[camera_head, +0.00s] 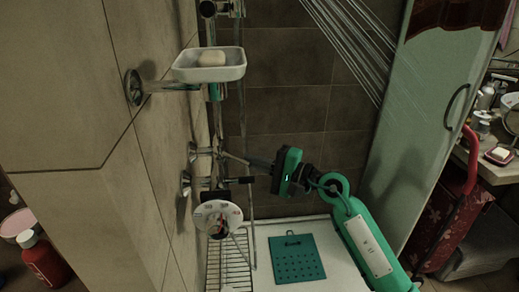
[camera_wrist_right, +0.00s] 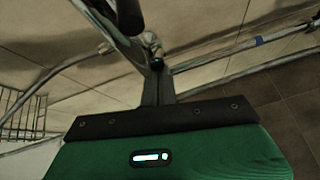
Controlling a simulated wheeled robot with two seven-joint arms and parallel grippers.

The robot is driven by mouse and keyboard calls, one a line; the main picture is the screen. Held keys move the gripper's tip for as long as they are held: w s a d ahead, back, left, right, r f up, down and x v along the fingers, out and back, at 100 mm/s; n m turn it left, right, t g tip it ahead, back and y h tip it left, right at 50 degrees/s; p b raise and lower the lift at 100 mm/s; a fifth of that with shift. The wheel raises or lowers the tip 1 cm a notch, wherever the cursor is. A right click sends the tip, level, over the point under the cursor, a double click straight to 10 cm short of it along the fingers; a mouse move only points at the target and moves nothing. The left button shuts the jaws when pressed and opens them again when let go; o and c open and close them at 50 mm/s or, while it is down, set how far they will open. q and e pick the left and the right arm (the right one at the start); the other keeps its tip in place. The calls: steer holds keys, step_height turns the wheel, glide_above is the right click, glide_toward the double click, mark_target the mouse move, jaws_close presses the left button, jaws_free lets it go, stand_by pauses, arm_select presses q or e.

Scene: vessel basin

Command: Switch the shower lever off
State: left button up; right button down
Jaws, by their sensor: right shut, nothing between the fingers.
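The shower mixer (camera_head: 196,152) sits on the tiled wall at left in the head view, with metal fittings one above the other. A thin metal lever (camera_head: 230,156) seems to reach from it toward my right gripper (camera_head: 250,161). That gripper is green and black, comes in from the right and is shut with nothing held. In the right wrist view its dark fingers (camera_wrist_right: 157,84) are together, with their tips close to a metal fitting (camera_wrist_right: 151,45). Whether they touch the lever is unclear. Water streams (camera_head: 352,45) fall at the upper right. My left gripper is not in view.
A white soap dish (camera_head: 210,73) juts from the wall above the mixer. A round patterned dish (camera_head: 217,216) and wire rack (camera_head: 228,262) are below. A glass panel (camera_head: 425,110) stands at right. A green mat (camera_head: 296,258) lies on the shower floor.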

steer(key=shift+s+a+r+m+t+h+p, duration=0.1)
steer(key=shift+s+a+m+t+h+p, duration=0.15)
steer(key=shift+s+m+t+h, duration=0.35)
steer(key=shift+s+a, duration=0.5)
steer(key=shift+s, duration=0.05)
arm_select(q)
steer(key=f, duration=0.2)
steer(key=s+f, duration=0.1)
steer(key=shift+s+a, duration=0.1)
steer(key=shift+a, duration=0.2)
arm_select(e)
steer(key=shift+s+a+y, duration=0.1)
steer(key=shift+y, duration=0.2)
steer(key=shift+s+a, duration=0.1)
steer(key=shift+f, duration=0.2)
